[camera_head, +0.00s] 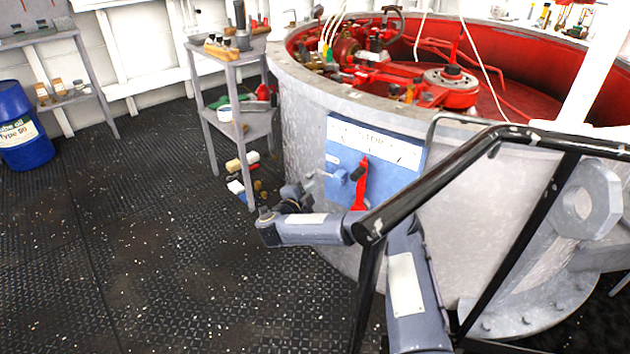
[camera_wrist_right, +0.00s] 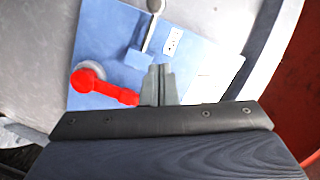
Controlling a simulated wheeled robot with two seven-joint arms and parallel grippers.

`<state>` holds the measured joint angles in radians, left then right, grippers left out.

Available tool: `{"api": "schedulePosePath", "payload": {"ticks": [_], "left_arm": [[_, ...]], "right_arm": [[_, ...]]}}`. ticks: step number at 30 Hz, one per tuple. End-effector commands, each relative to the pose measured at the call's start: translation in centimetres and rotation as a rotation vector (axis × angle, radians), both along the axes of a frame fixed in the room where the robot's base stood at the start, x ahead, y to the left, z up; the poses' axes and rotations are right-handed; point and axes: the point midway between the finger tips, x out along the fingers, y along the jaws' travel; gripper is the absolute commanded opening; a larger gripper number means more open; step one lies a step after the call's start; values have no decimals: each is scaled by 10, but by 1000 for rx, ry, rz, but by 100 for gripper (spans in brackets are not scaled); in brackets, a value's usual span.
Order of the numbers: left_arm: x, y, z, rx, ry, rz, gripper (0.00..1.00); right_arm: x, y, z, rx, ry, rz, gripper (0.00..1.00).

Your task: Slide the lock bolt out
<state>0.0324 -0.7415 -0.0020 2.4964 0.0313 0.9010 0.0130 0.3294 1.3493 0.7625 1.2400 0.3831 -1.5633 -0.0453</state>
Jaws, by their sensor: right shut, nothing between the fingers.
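A blue panel (camera_head: 407,140) is fixed to the side of the round grey housing; it also fills much of the right wrist view (camera_wrist_right: 105,35). It carries a red lever (camera_head: 362,183), which also shows in the wrist view (camera_wrist_right: 92,85). Beside the lever is the lock bolt, a grey rod (camera_wrist_right: 150,32) by a small blue block (camera_wrist_right: 138,60); it looks small in the head view (camera_head: 318,173). My right gripper (camera_wrist_right: 158,72) is shut and empty, in front of the panel, its fingertips appearing close to the block and lever. In the head view the gripper (camera_head: 291,197) is small and dark. My left gripper is out of view.
A black tubular rail (camera_head: 440,175) crosses the foreground over the panel's side. A grey shelf stand (camera_head: 240,125) with tools is left of the housing (camera_head: 300,125). A blue drum (camera_head: 22,130) stands far left. The deck at left is clear.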

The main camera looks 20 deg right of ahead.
Motion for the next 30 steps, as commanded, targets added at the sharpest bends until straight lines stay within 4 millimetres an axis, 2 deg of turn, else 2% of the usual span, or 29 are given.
{"api": "schedulePosePath", "payload": {"ticks": [4,9,30], "left_arm": [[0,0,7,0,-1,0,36],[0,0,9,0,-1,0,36],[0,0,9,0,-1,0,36]], "right_arm": [[-17,20,6,-1,-1,4,0],[-27,30,6,0,-1,0,0],[-28,31,5,0,-1,-1,0]]}}
